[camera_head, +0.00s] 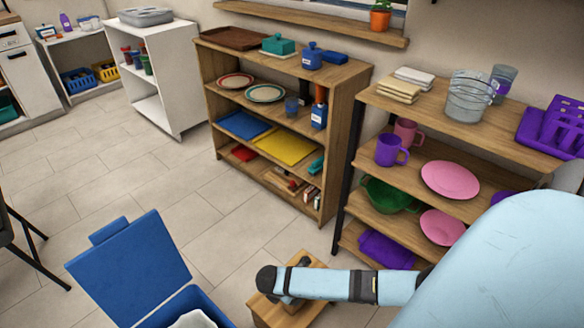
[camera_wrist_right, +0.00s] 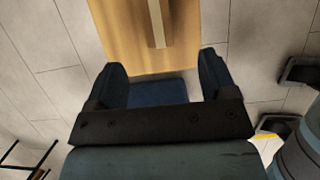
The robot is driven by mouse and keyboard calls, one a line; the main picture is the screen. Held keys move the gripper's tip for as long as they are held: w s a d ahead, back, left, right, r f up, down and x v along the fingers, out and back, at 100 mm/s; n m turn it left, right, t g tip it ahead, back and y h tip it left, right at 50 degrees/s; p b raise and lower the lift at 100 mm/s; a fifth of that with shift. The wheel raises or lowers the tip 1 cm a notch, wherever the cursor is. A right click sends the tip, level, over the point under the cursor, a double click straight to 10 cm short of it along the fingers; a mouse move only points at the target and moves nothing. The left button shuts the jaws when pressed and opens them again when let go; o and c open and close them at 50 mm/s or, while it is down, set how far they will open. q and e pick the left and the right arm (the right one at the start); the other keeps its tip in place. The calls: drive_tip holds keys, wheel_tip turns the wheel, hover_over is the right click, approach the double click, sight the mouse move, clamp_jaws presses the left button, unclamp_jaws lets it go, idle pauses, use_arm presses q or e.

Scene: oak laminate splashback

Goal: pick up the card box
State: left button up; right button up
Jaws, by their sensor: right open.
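My right gripper (camera_wrist_right: 162,66) is open in the right wrist view, its two dark fingers spread apart. A dark blue flat-faced thing (camera_wrist_right: 157,93) shows between the fingers, near the palm. It may be the card box, but I cannot tell for sure, nor whether the fingers touch it. Beyond the fingertips is a wooden top (camera_wrist_right: 125,35) with a pale narrow strip (camera_wrist_right: 156,22) on it. In the head view my right arm reaches in from the right over a small wooden stool (camera_head: 272,312). The arm hides part of the stool. My left gripper is not in view.
A blue bin (camera_head: 137,262) with a raised lid stands left of the stool. A wooden shelf unit (camera_head: 340,88) with plates and boxes stands behind. Another shelf (camera_head: 430,108) with purple and pink dishes is at the right. Tiled floor (camera_head: 90,165) is open at the left.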

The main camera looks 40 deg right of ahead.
drive_tip(key=b+x, duration=0.2)
drive_tip(key=x, duration=0.3)
drive_tip(key=shift+s+f, duration=0.1)
drive_tip(key=shift+f, duration=0.2)
drive_tip(key=shift+d+f+b, duration=0.2)
drive_tip(key=shift+f+b, duration=0.15)
drive_tip(key=shift+f, duration=0.15)
drive_tip(key=shift+d+f, duration=0.25)
drive_tip(key=shift+f, duration=0.15)
drive_tip(key=b+x, duration=0.2)
drive_tip(key=x, duration=0.1)
drive_tip(key=b+x, duration=0.2)
drive_tip(key=shift+w, duration=0.4)
use_arm(q)
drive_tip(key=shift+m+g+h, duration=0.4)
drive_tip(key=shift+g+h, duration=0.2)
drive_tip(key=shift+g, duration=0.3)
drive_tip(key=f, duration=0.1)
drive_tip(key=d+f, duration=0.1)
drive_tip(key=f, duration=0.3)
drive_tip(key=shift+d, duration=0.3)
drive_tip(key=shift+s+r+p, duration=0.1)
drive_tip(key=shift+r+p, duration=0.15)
drive_tip(key=shift+p, duration=0.05)
use_arm(e)
drive_tip(key=shift+f, duration=0.25)
drive_tip(key=c, duration=1)
